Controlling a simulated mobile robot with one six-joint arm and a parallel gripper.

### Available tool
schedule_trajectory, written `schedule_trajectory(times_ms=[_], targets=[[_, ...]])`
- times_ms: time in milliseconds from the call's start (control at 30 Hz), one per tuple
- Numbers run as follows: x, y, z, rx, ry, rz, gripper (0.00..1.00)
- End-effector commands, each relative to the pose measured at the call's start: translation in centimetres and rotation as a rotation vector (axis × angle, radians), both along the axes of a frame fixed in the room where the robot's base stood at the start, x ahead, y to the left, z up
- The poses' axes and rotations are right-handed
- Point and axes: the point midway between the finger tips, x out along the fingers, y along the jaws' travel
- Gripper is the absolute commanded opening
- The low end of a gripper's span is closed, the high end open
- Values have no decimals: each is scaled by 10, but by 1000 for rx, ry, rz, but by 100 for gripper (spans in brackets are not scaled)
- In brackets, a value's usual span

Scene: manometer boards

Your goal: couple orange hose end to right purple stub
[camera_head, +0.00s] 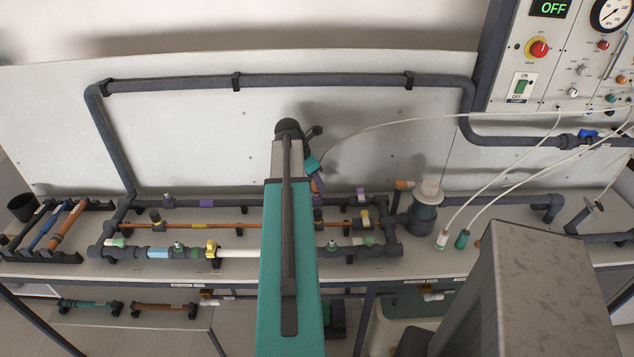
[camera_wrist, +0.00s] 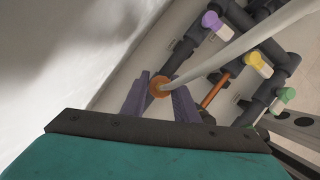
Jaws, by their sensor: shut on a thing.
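My gripper (camera_wrist: 160,100) is shut on the orange hose end (camera_wrist: 160,88), which sits between its two fingers. A pale hose runs from that end up and right in the wrist view. In the head view my gripper (camera_head: 318,186) is partly behind my arm, above the back pipe. The right purple stub (camera_head: 361,194) stands on the back pipe, to the right of my gripper. A purple-capped stub (camera_wrist: 212,20) shows at the top of the wrist view, apart from the hose end.
A yellow-capped fitting (camera_wrist: 257,60) and a green-capped fitting (camera_wrist: 287,95) stand on neighbouring pipes. The grey back panel (camera_head: 200,130) rises close behind. White (camera_head: 440,241) and green (camera_head: 462,239) hose ends stand on the bench at right, beside a grey pot (camera_head: 424,215).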

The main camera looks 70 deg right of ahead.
Motion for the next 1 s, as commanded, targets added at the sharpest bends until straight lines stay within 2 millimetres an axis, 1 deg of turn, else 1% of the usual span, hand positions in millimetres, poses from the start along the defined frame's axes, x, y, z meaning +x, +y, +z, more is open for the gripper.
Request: schedule_trajectory(times_ms=[1000], targets=[[0,0,-14,0,0,-1,5]])
